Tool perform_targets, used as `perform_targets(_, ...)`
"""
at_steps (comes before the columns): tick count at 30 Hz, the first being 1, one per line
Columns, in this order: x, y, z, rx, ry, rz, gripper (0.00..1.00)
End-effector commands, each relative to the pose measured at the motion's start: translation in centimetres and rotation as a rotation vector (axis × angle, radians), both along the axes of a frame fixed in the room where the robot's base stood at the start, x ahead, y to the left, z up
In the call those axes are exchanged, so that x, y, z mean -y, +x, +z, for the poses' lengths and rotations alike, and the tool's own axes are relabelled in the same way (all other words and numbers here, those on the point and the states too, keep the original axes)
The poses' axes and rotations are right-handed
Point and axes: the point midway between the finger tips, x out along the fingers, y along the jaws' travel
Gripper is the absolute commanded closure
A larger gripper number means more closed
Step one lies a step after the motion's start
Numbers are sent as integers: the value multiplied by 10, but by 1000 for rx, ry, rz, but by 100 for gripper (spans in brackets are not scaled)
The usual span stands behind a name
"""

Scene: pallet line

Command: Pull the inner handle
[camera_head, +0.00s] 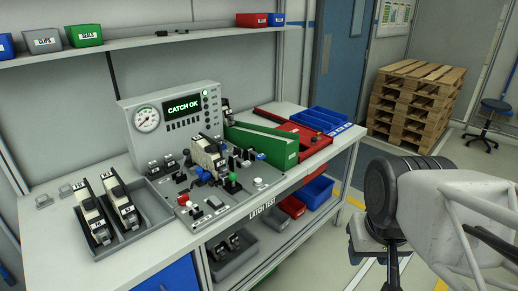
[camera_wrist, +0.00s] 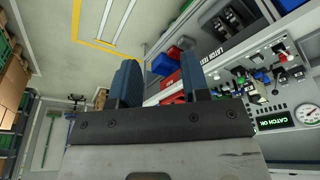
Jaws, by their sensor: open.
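The latch test fixture (camera_head: 215,205) stands on the bench, a grey plate with a beige-and-black latch unit (camera_head: 208,155) mounted at its middle. Small black, red, blue and green levers and knobs surround the latch, including a green-topped one (camera_head: 232,186). I cannot tell which part is the inner handle. The panel behind has a round gauge (camera_head: 147,119) and a screen (camera_head: 184,106) reading "CATCH OK". In the wrist view my gripper (camera_wrist: 160,82) is open and empty, its blue-padded fingers apart, with the fixture (camera_wrist: 262,80) off to the right, not between them.
A grey tray (camera_head: 156,205) with two latch units (camera_head: 122,203) stands left of the fixture. A green bin (camera_head: 262,150), red tray (camera_head: 309,147) and blue tray (camera_head: 318,120) stand to its right. A shelf (camera_head: 160,40) runs above. Open floor lies right of the bench; pallets (camera_head: 415,100) are farther back.

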Motion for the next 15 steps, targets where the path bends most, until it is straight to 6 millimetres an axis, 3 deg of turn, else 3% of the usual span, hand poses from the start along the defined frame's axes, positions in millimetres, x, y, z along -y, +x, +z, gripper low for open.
perform_targets(1,0,0,0,0,0,0,64)
perform_targets(8,-1,6,3,-2,-4,18,99)
perform_targets(15,-3,29,16,-12,-20,99,100)
